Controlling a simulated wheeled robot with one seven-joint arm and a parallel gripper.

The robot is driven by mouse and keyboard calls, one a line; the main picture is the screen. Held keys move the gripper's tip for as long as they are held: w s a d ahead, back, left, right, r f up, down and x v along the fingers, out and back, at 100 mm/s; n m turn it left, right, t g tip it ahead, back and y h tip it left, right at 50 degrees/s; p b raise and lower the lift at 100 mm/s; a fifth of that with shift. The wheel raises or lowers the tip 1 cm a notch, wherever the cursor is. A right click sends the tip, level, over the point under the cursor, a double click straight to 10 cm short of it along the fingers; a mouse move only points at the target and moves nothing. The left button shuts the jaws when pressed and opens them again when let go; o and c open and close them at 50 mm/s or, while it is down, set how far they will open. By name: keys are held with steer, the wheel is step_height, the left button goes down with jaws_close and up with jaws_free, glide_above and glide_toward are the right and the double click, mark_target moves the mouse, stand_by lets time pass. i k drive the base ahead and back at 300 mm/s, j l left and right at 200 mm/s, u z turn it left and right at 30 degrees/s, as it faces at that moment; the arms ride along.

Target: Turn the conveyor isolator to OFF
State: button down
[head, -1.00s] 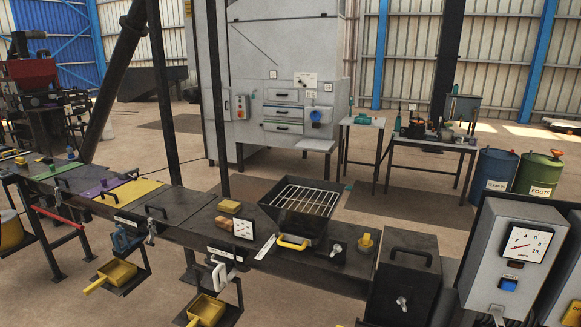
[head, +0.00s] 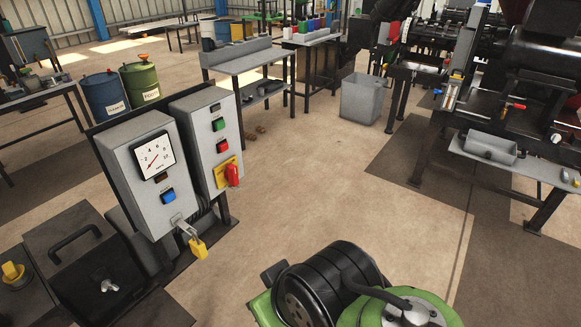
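A red rotary handle (head: 232,174) on a yellow plate (head: 221,168) sits low on the front of the right-hand grey control box (head: 204,128), in the head view. It looks like an isolator switch. The handle looks roughly upright, but its markings are too small to read. Above it are a red button (head: 222,146) and a green button (head: 218,125). My gripper is not in view.
A grey box with a dial (head: 155,158) and blue button stands just left, with a yellow padlock (head: 198,248) hanging below it. A black lidded box (head: 75,250) is at the lower left. Drums (head: 141,83) and a grey bench (head: 240,62) stand behind. Floor right of the boxes is clear.

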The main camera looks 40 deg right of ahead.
mark_target(231, 173)
steer(key=z, duration=0.4)
steer(key=i+j+u, duration=0.35)
steer(key=i+j, duration=0.35)
